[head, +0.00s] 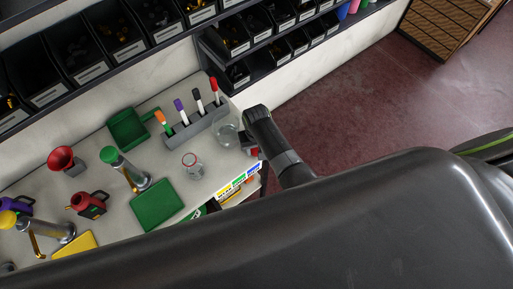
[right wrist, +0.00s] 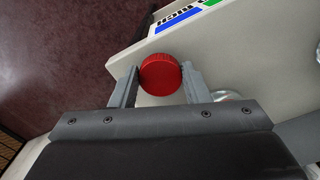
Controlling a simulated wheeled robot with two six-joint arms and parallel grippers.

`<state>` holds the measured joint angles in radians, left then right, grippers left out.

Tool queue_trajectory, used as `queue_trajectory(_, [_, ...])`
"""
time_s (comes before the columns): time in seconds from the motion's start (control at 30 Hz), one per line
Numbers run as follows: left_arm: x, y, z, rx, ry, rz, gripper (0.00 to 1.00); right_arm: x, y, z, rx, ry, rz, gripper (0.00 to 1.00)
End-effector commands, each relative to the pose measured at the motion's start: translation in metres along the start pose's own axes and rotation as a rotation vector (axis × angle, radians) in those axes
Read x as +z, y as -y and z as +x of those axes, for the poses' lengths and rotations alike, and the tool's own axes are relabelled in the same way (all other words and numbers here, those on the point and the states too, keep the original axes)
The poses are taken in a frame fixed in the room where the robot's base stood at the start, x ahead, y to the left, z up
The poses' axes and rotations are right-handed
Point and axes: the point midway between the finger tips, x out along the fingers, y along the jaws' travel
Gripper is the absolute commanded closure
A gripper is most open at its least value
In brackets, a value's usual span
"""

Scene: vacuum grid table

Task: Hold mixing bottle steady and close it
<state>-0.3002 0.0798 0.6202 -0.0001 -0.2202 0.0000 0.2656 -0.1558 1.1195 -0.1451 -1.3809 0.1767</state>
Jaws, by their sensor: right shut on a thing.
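In the head view the red cap (head: 254,152) shows only as a small patch beside my right gripper (head: 248,148). A clear glass bottle (head: 192,165) with a reddish rim stands upright on the table, left of the gripper. A wider clear glass vessel (head: 228,131) stands nearer the gripper. I cannot tell which is the mixing bottle. My left gripper is not in view.
A grey holder (head: 196,126) with several markers stands behind the glassware. Shelved bins (head: 120,42) line the back.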

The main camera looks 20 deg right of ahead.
Motion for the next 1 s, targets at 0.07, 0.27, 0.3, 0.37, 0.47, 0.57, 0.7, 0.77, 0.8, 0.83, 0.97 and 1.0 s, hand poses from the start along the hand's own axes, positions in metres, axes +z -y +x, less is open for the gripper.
queue_trajectory(0.07, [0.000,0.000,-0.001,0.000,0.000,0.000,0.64,0.000,0.000,-0.008,-0.001,-0.002,0.000,0.78])
queue_trajectory(0.27, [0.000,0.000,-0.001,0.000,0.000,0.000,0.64,-0.001,0.001,-0.035,-0.002,-0.004,0.001,0.78])
queue_trajectory(0.3, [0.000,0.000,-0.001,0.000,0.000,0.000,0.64,0.000,0.001,-0.041,-0.002,-0.003,0.001,0.78])
queue_trajectory(0.37, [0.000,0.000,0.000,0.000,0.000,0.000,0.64,-0.001,0.001,-0.051,-0.002,-0.003,0.000,0.78])
queue_trajectory(0.47, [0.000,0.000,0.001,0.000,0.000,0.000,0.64,0.000,0.001,-0.066,-0.002,-0.003,0.001,0.78])
queue_trajectory(0.57, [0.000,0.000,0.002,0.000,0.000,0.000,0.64,-0.001,0.000,-0.078,-0.001,-0.003,0.001,0.78])
queue_trajectory(0.7, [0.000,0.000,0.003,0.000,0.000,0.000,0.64,0.000,0.000,-0.089,0.000,-0.001,0.000,0.78])
queue_trajectory(0.77, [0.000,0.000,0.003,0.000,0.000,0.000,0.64,0.000,0.000,-0.091,0.000,0.000,0.000,0.78])
queue_trajectory(0.8, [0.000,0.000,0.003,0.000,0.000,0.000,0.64,0.000,0.000,-0.092,0.000,0.000,0.000,0.78])
queue_trajectory(0.83, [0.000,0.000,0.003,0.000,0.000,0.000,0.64,0.000,0.000,-0.092,0.000,0.000,0.000,0.78])
queue_trajectory(0.97, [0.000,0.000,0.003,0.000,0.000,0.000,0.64,0.000,0.000,-0.092,0.000,0.001,0.000,0.78])
queue_trajectory(1.0, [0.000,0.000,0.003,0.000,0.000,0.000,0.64,0.000,0.000,-0.092,0.000,0.000,0.000,0.78])
